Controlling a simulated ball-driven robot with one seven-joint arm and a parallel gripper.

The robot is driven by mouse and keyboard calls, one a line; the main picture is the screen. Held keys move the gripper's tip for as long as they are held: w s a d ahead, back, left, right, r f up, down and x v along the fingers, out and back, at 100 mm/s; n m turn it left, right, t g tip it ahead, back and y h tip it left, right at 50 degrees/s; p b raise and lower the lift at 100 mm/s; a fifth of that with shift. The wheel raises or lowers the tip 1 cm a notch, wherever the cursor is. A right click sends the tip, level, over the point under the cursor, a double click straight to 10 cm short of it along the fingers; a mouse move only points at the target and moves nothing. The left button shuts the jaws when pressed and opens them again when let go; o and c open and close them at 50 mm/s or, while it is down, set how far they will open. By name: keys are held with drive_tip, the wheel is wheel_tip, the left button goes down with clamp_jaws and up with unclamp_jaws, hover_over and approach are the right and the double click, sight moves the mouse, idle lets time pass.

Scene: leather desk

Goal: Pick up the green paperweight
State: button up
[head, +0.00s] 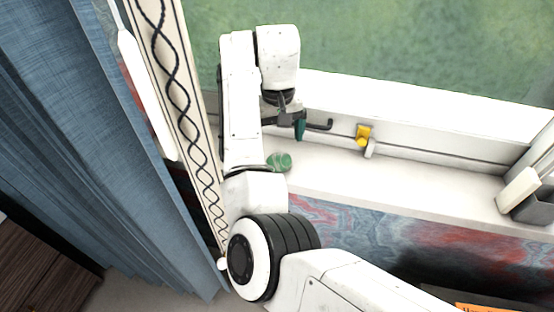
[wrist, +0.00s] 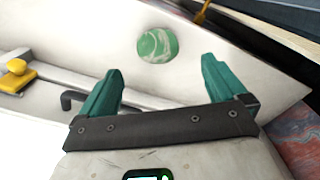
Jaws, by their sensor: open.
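The green paperweight (head: 280,161) is a round, marbled green piece with pale streaks. It rests on the white window sill (head: 400,185), beside my arm in the head view. In the wrist view the paperweight (wrist: 157,45) shows whole, beyond the fingertips and roughly in line with the gap between them. My gripper (wrist: 160,75) has two teal fingers spread apart with nothing between them. In the head view my gripper (head: 299,128) is near the window frame, behind the paperweight in the picture; one teal finger shows clearly. The paperweight and the fingers are apart.
A yellow window latch (head: 363,134) is on the frame to the right, and a dark window handle (head: 318,125) is close to my gripper. A blue curtain (head: 90,130) hangs at left. A grey container (head: 538,203) stands at the far right. The sill between is clear.

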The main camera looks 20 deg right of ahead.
sight(279, 156)
wheel_tip(279, 156, down, 3)
drive_tip(key=shift+w+r+b, duration=0.1)
drive_tip(key=shift+w+b, duration=0.05)
drive_tip(key=shift+b, duration=0.3)
drive_tip(key=shift+d+f, duration=0.2)
drive_tip(key=shift+f, duration=2.4)
drive_tip(key=shift+c, duration=0.4)
drive_tip(key=c, duration=1.2)
